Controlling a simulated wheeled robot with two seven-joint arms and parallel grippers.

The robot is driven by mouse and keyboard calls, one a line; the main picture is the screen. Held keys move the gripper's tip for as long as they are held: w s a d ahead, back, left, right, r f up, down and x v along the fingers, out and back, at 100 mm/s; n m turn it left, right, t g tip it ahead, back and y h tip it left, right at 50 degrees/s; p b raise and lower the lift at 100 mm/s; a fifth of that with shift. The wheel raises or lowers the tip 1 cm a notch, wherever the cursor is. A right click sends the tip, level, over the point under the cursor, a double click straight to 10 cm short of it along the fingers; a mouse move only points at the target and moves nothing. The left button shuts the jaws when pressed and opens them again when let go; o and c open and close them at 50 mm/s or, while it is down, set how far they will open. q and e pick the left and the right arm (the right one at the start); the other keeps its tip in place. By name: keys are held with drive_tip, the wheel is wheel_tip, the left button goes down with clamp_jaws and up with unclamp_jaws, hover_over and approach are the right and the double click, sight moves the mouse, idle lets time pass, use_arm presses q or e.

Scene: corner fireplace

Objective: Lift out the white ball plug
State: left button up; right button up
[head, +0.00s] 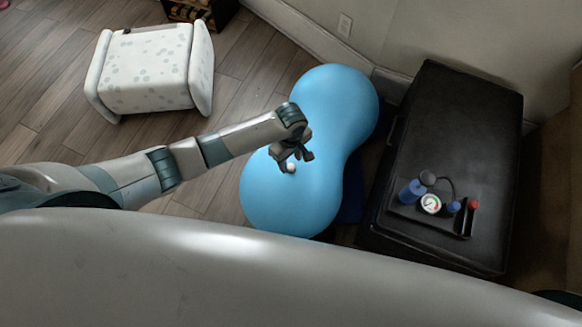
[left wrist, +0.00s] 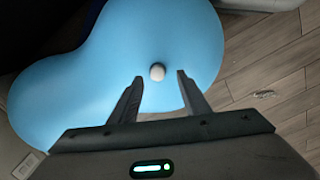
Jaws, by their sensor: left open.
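The white ball plug (head: 290,168) is a small white knob on top of the blue peanut-shaped inflatable ball (head: 335,105). In the left wrist view the plug (left wrist: 157,72) stands on the blue surface (left wrist: 70,75), ahead of my fingertips and roughly midway between their lines. My left gripper (head: 293,160) is over the blue ball close to the plug. In the left wrist view the left gripper (left wrist: 160,77) is open, with nothing between its fingers. I cannot tell its exact height above the plug. My right gripper is not in view.
A black storage box (head: 455,100) stands right of the ball, with a black tray (head: 412,211) holding a gauge (head: 431,204) and blue parts. A white spotted stool (head: 152,72) stands at upper left. The wall (head: 400,30) is behind. Wood floor (head: 245,55) is free left of the ball.

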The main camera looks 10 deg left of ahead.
sight(291, 166)
use_arm(q)
drive_tip(key=shift+w+f+b, duration=0.15)
drive_tip(key=shift+f, duration=0.95)
drive_tip(key=shift+w+f+b, duration=0.15)
drive_tip(key=shift+f, duration=0.95)
drive_tip(key=shift+c, duration=0.6)
drive_tip(key=c, duration=0.9)
